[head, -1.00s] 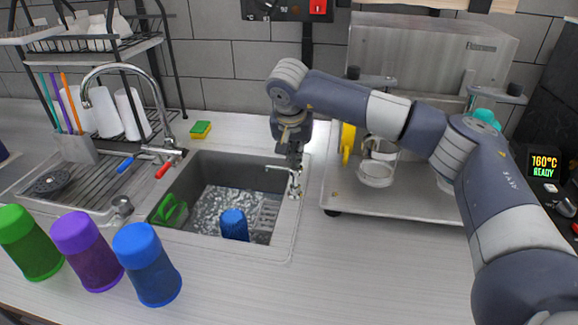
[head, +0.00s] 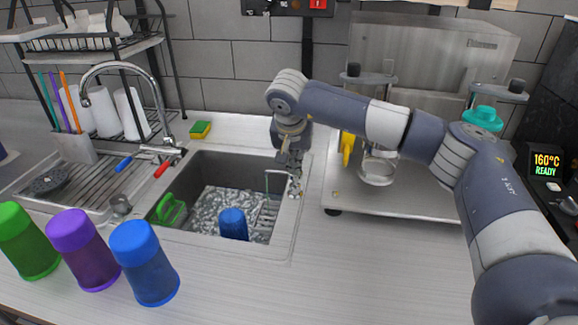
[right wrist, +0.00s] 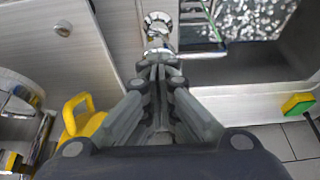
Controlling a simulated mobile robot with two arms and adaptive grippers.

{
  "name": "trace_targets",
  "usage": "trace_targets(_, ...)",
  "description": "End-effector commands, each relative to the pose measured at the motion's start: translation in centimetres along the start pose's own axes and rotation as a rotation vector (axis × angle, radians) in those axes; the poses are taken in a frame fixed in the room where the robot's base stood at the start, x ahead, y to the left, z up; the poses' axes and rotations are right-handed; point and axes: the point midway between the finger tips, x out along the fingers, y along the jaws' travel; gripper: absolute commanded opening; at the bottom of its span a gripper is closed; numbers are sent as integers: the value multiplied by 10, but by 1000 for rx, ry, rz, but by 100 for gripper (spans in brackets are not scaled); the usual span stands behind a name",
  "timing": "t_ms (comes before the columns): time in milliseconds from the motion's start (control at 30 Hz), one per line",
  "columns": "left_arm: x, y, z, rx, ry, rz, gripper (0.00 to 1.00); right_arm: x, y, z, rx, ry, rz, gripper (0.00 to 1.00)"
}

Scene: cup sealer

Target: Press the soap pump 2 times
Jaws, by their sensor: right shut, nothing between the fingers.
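The metal soap pump (head: 294,190) stands on the right rim of the sink (head: 297,215), with its thin spout reaching left over the basin. My right gripper (head: 292,168) is shut and empty, pointing down right at the top of the pump. In the right wrist view the shut fingertips (right wrist: 158,58) line up with the round pump (right wrist: 157,28) and partly cover it. I cannot tell for sure whether they touch its head. My left gripper is not in view.
A blue cup (head: 233,224) and a green object (head: 170,210) lie in the sink. A sponge (head: 200,130) lies behind it. The sealer machine (head: 420,200) stands close on the right. Green, purple and blue (head: 145,262) cups stand at the front left.

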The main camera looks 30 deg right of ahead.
Motion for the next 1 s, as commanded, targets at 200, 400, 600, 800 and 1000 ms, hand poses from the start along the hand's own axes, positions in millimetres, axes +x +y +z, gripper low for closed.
trace_targets(200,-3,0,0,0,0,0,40,0,1,1,-3,-6,6,0)
trace_targets(400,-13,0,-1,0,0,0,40,-13,1,-5,-2,-5,6,0)
trace_targets(600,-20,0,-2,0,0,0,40,-24,1,-9,-1,-4,5,0)
trace_targets(800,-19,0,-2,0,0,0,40,-24,1,-10,-1,-3,4,0)
trace_targets(1000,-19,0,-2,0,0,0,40,-24,0,-10,-1,-2,3,0)
